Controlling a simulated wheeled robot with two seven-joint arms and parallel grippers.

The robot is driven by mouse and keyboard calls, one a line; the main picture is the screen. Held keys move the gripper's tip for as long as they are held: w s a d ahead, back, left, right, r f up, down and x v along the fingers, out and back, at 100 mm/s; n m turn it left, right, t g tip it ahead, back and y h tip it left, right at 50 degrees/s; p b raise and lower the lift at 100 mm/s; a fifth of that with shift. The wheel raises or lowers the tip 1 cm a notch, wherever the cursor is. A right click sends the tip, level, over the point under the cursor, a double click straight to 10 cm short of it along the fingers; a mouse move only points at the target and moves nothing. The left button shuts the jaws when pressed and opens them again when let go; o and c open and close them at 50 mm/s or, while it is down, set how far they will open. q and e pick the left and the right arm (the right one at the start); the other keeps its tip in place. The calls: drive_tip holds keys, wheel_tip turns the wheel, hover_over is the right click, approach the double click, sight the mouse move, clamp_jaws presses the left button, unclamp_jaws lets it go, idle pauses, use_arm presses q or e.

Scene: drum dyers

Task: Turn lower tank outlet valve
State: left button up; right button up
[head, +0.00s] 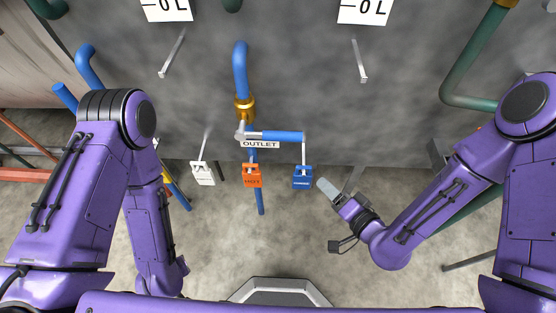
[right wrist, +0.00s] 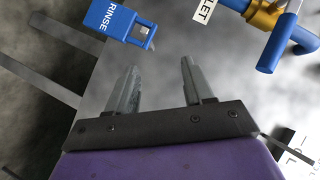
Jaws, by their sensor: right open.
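The outlet valve has a brass body (head: 244,107) on a blue pipe and a lever with a blue grip (head: 283,136), which points right, across the pipe. An OUTLET label (head: 260,144) sits just below the lever. In the right wrist view the blue grip (right wrist: 280,42) is at the upper right. My right gripper (head: 325,187) is open and empty, below and right of the lever, apart from it. Its two fingers (right wrist: 158,72) show spread in the wrist view. My left arm hangs at the left; its gripper is not in view.
White (head: 203,173), orange (head: 251,175) and blue (head: 302,178) tags hang on hooks below the valve. The blue RINSE tag (right wrist: 112,20) is close to my right fingers. A green pipe (head: 468,70) runs at the right. The grey tank wall (head: 310,80) stands behind.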

drive_tip(key=w+a+r+t+y+b, duration=0.2)
drive_tip(key=a+y+b, duration=0.1)
drive_tip(key=y, duration=0.1)
drive_tip(key=n+y+b, duration=0.3)
drive_tip(key=y, duration=0.3)
approach(284, 135)
drive_tip(key=shift+t, duration=0.3)
drive_tip(key=x, duration=0.3)
drive_tip(key=p+x, duration=0.1)
drive_tip(key=x, duration=0.2)
drive_tip(key=f+p+x, duration=0.1)
drive_tip(key=x, duration=0.2)
drive_tip(key=shift+w+a, duration=0.15)
drive_tip(key=shift+w, duration=0.15)
drive_tip(key=shift+w+a, duration=0.3)
drive_tip(key=shift+a, duration=0.05)
clamp_jaws()
use_arm(q)
wheel_tip(284, 135, down, 7)
drive_tip(key=shift+f, duration=0.2)
use_arm(e)
drive_tip(key=shift+r, duration=0.1)
